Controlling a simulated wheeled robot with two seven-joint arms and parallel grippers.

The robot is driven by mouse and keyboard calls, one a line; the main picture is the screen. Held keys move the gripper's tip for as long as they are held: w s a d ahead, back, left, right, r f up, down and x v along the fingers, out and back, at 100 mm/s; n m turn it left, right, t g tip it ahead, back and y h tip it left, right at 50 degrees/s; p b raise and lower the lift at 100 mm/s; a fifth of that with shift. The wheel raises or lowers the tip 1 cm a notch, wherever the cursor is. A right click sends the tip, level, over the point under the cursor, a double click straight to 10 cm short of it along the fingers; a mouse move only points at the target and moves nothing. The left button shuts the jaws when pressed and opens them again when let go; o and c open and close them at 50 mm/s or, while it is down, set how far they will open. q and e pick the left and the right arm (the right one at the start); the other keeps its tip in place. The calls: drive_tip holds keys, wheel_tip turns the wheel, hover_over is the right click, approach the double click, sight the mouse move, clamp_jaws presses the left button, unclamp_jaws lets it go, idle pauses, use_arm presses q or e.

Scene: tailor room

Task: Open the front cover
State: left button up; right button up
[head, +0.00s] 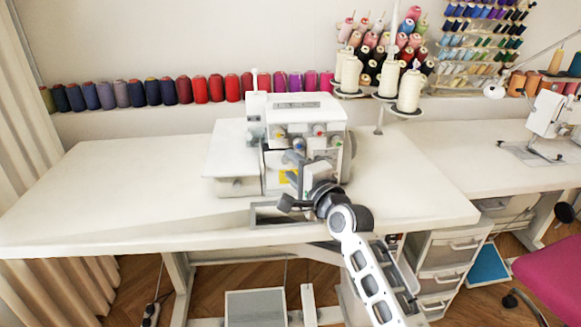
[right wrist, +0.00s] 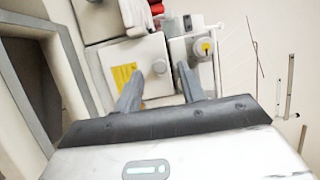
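A white overlock sewing machine (head: 300,108) stands on the white table. Its front cover, with a yellow label, shows low on the machine's front (head: 273,184), partly hidden by my right gripper. In the right wrist view the cover (right wrist: 122,57) is a pale panel with the yellow label and a round knob. I cannot tell for sure whether it sits fully closed. My right gripper (right wrist: 158,85) is open, its two fingers apart and pointing at the lower part of the cover. My left gripper is not in view.
A rectangular opening with a grey rim (head: 262,221) lies at the table's front edge below the machine. Thread cones (head: 388,80) stand on a stand behind right. The table (head: 120,185) is clear to the left. A drawer unit (head: 440,262) stands under the right side.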

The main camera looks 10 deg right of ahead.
drive_tip(key=shift+x, duration=0.75)
